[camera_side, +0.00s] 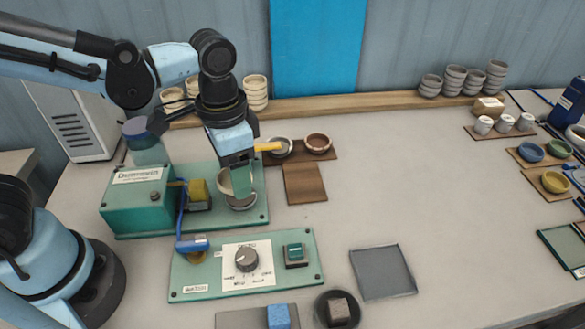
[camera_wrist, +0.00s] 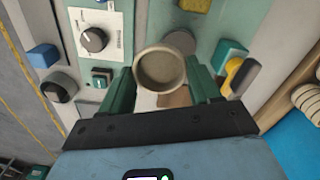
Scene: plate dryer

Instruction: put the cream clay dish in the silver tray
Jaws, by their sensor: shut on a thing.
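The cream clay dish (camera_side: 225,183) is held between the green fingers of my gripper (camera_side: 240,182), just above the round grey plate (camera_side: 241,203) of the green dryer. It looks tilted in the side view and is partly hidden by a finger. In the wrist view the dish (camera_wrist: 160,69) shows its round opening between the fingertips of my gripper (camera_wrist: 162,85). The silver tray (camera_side: 383,272) lies flat and empty on the table, to the right of the control panel.
The control panel (camera_side: 213,277) with a knob stands in front of the dryer (camera_side: 137,210). A wooden board (camera_side: 304,184) and two bowls on a brown mat (camera_side: 328,156) are behind right. A dark round dish (camera_side: 337,309) is near the tray. The table's middle right is clear.

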